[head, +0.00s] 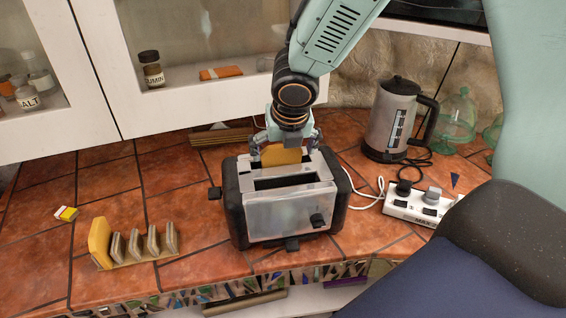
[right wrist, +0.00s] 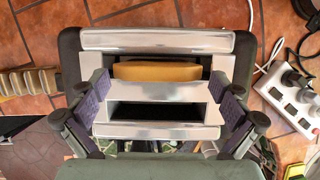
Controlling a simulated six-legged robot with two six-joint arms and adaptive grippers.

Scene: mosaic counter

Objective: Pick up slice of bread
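A golden slice of bread (head: 281,155) stands in the rear slot of the silver and black toaster (head: 290,212), with its top edge showing. The slice also shows in the right wrist view (right wrist: 157,71), and its lower part is hidden in the slot. The toaster's front slot looks empty. My right gripper (head: 284,148) points down over the toaster, its fingers spread to either side of the slice. In the right wrist view the fingers (right wrist: 164,92) are wide apart, with gaps between them and the slice. My left gripper is not in view.
Another bread slice (head: 99,243) stands at the left end of a rack (head: 146,258). A kettle (head: 394,118) and a power strip (head: 418,207) with a white cord are right of the toaster. Cabinets (head: 190,100) overhang the back. The tiled counter is mostly clear at left.

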